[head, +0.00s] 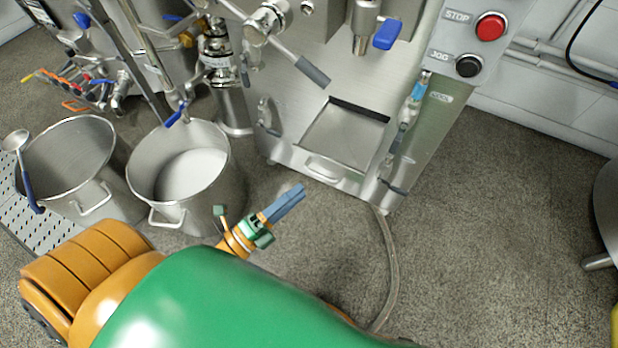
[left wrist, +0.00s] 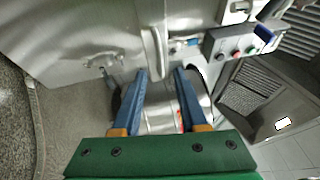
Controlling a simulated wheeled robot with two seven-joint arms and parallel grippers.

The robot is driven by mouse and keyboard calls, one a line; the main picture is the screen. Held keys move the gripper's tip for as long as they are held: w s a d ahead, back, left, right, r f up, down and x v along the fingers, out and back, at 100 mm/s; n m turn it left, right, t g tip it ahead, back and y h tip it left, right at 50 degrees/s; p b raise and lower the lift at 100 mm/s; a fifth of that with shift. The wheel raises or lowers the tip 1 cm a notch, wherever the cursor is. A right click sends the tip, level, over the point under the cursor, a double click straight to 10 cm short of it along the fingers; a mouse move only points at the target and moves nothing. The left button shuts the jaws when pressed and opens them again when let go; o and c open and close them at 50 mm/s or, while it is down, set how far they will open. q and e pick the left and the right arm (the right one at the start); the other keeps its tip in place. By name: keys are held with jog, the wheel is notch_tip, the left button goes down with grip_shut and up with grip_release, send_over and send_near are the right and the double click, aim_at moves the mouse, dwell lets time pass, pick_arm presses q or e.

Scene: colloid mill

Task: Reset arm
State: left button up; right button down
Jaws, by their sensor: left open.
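My left gripper (head: 290,200) has blue fingers and shows in the middle of the head view, in front of the lower part of the steel machine (head: 310,120). In the left wrist view the two blue fingers (left wrist: 160,90) stand apart with nothing held between them. The machine's steel front and a small panel with buttons (left wrist: 238,48) show beyond the fingertips. My green and orange left arm fills the bottom of the head view. My right gripper does not show.
Two steel pots, one at the left (head: 68,160) and one holding white contents (head: 150,195), stand left of my gripper. A ladle (head: 28,175) hangs on the left pot's rim. A hose (head: 391,265) lies on the floor. The floor at right is mostly clear.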

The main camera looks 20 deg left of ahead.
pick_arm(q)
jog(key=shift+s+a, duration=0.25)
jog(key=shift+s, duration=0.25)
